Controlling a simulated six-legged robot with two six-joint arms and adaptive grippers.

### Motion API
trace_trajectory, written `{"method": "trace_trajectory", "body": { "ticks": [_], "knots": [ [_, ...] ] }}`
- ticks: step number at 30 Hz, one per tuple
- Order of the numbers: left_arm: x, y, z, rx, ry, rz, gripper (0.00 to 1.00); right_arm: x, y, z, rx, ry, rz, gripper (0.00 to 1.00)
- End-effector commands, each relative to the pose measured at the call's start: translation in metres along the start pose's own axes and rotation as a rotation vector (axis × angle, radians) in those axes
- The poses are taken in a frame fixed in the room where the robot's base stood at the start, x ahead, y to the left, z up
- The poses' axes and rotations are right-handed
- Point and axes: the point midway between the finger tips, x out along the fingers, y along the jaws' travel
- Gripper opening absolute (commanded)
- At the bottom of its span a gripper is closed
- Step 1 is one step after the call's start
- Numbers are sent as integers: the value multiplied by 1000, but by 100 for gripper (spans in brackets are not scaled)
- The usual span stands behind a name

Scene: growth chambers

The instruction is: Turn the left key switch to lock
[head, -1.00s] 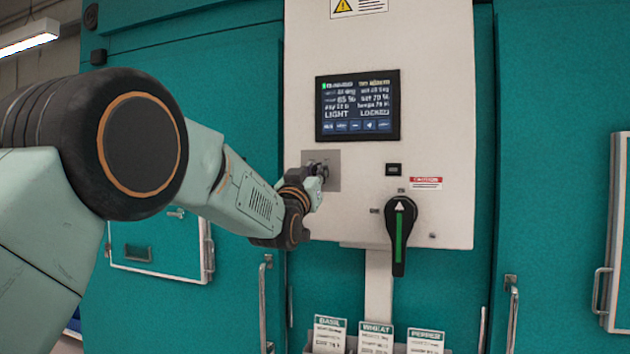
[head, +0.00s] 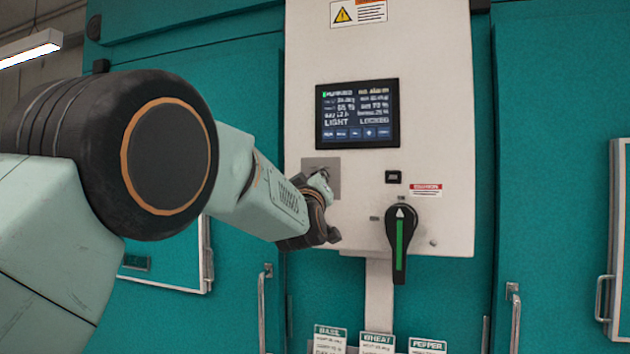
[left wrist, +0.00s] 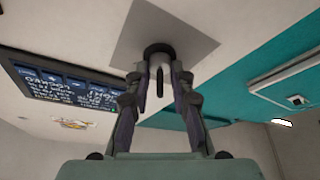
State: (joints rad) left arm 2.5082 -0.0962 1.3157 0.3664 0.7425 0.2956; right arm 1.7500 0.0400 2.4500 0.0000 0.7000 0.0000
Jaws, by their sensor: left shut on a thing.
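The left key switch (left wrist: 159,50) is a dark round barrel on a square grey plate (head: 322,168), which sits below the screen on the white control panel (head: 440,120). In the left wrist view, my left gripper (left wrist: 160,78) has its two fingers on either side of the key (left wrist: 160,90) at the barrel, shut on it. In the head view the gripper and wrist cover the switch, so the key's angle is hard to tell there. The screen (head: 357,113) shows the words LIGHT and what looks like LOCKED. My right gripper is not in view.
A black rotary handle (head: 401,240) with a green stripe points up at the panel's lower right. Cards (head: 377,343) for basil, wheat and pepper stand below. Teal chamber doors (head: 560,130) with metal handles flank the panel.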

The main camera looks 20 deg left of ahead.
Motion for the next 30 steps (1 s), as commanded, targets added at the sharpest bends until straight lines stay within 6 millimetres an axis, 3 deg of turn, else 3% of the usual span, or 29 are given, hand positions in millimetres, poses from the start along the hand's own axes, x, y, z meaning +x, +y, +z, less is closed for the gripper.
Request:
{"method": "trace_trajectory", "body": {
  "ticks": [10,11,12,23,30],
  "knots": [
    [-1,-3,6,1,-13,-6,0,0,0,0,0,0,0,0],
    [-1,-3,6,1,-13,-6,25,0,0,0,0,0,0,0],
    [-1,-3,6,1,-12,-6,28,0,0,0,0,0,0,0],
    [-2,-1,2,0,-5,-2,29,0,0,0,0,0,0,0],
    [-25,0,1,2,-5,-2,29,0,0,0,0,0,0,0]
  ]
}}
